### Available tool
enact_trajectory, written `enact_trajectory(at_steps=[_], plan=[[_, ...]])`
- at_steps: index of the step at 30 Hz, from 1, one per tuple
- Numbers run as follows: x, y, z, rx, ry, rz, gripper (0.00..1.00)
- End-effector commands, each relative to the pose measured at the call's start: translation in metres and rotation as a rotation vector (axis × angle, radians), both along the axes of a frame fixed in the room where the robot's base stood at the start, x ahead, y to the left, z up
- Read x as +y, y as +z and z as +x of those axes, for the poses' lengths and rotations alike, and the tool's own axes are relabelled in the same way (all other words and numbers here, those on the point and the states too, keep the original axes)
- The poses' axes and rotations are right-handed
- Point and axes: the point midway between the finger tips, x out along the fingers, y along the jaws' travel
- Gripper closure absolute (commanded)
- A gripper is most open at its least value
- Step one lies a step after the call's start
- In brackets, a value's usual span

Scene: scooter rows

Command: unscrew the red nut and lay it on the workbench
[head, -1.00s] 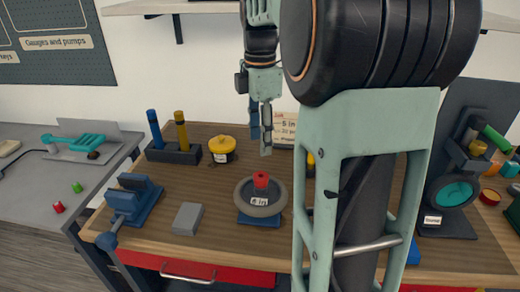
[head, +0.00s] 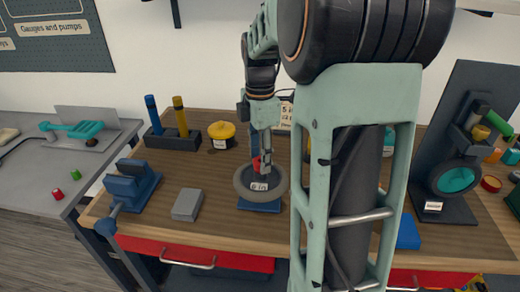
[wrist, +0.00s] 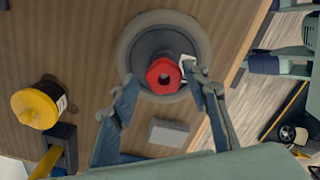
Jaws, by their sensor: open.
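In the head view the wheel (head: 243,190) rests on a blue base (head: 259,206) on the wooden workbench (head: 215,240). There the nut (head: 256,163) is mostly hidden by my gripper (head: 262,172). In the wrist view my gripper (wrist: 163,83) is open, with one finger on each side of the nut, and gaps show between fingers and nut.
A grey block (head: 187,204) and a blue vise (head: 132,185) stand left of the wheel. A yellow tape-like canister (head: 222,135) and a holder with blue and yellow handles (head: 173,137) are behind. Bare bench lies around the grey block.

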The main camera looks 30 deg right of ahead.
Motion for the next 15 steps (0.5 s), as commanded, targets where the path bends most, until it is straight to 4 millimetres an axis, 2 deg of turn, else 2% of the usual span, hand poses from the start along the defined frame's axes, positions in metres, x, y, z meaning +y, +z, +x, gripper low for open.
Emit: enact_trajectory(at_steps=[6, 15], plan=[[0.0001, 0.0001, 0.0001, 0.000, 0.000, 0.000, 0.60], [0.0000, 0.0009, 0.0017, -0.005, 0.000, 0.000, 0.93]])
